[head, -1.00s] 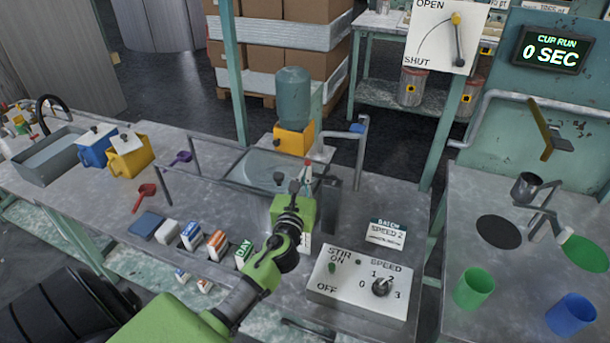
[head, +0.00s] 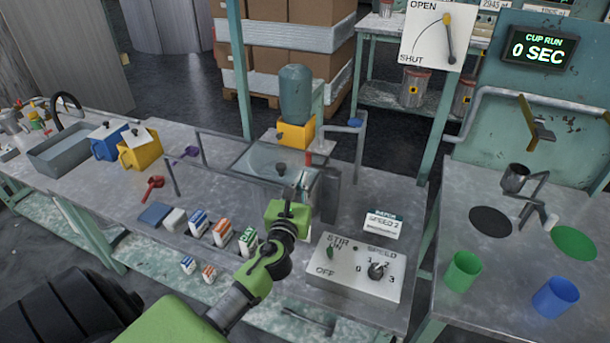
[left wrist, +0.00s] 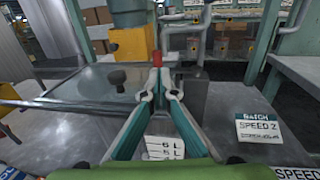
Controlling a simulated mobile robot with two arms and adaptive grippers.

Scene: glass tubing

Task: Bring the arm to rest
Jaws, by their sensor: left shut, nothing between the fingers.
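My left arm reaches in from the lower left in the head view, its green wrist over the front part of the bench. My left gripper (head: 301,182) is shut and empty, in front of the glass-lidded tank (head: 255,160). In the left wrist view its two fingers (left wrist: 157,84) meet at the tips, in front of a small red part (left wrist: 157,59) beyond them. I cannot tell whether the tips touch anything. My right gripper is not in view.
The stir control box (head: 350,268) and the batch card (head: 384,226) stand right of the arm. Several small cartons (head: 197,222) are to its left. A green cup (head: 463,271) and a blue cup (head: 555,298) stand on the right bench. Bare bench lies behind the card.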

